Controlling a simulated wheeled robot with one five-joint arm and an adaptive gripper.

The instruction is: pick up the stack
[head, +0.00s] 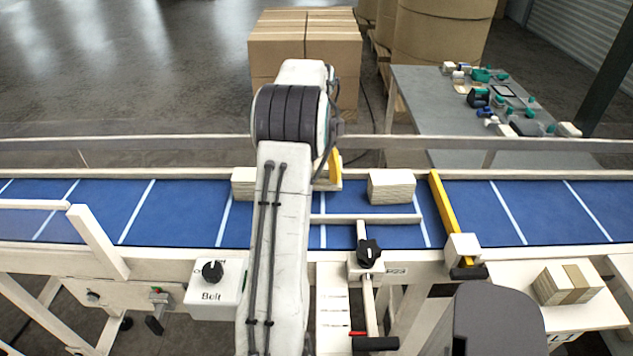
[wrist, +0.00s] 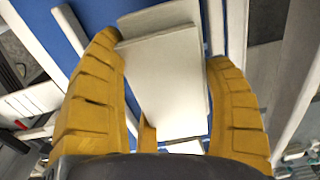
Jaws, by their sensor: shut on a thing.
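In the wrist view my gripper (wrist: 162,48) is shut on a pale cream stack (wrist: 168,85), with one yellow finger along each side. The stack's sheets look slightly offset at the top edge. In the head view my arm hides most of the gripper, and only one yellow finger (head: 335,168) shows to its right, over the belt. Another pale stack (head: 391,187) sits on the blue belt further right. A pale block (head: 243,184) shows partly to the left of my arm; I cannot tell whether it is a separate stack.
The blue conveyor belt (head: 180,210) runs across, with rails on both sides. A yellow bar (head: 443,208) crosses it at right. A banded stack (head: 567,284) lies on a side table. A belt control box (head: 213,288) stands in front. Cartons (head: 305,45) stand behind.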

